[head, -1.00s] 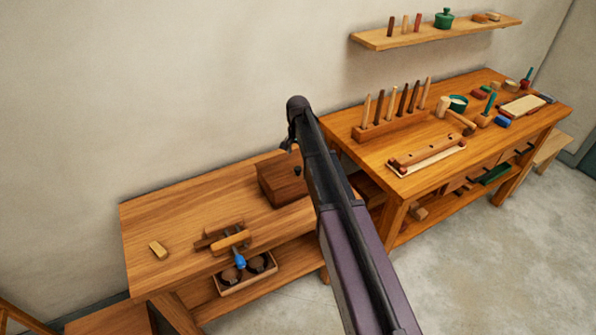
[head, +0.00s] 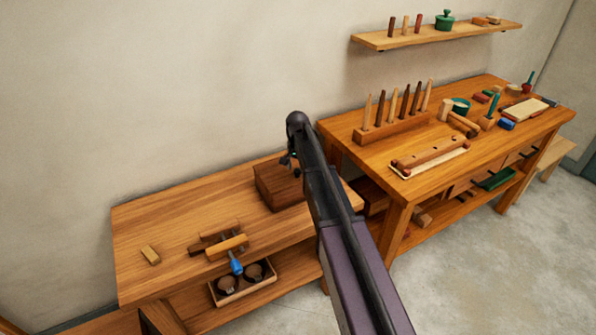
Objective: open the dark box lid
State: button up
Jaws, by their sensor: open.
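The dark brown wooden box (head: 276,190) stands at the back right of the lower bench (head: 180,215). Its lid is down, and a small dark knob shows near the right end of the lid. My arm covers the box's right side. My gripper (head: 289,159) is at the far end of my arm, small and mostly hidden behind the wrist. It is open and appears just above the lid, near the knob. I cannot tell whether it touches the knob.
The higher workbench (head: 385,182) at right carries a rack of tools (head: 393,128). The lower bench's middle is clear.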

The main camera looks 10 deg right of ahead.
dwell(0.3)
grip_shut()
jog(key=shift+w, duration=0.1)
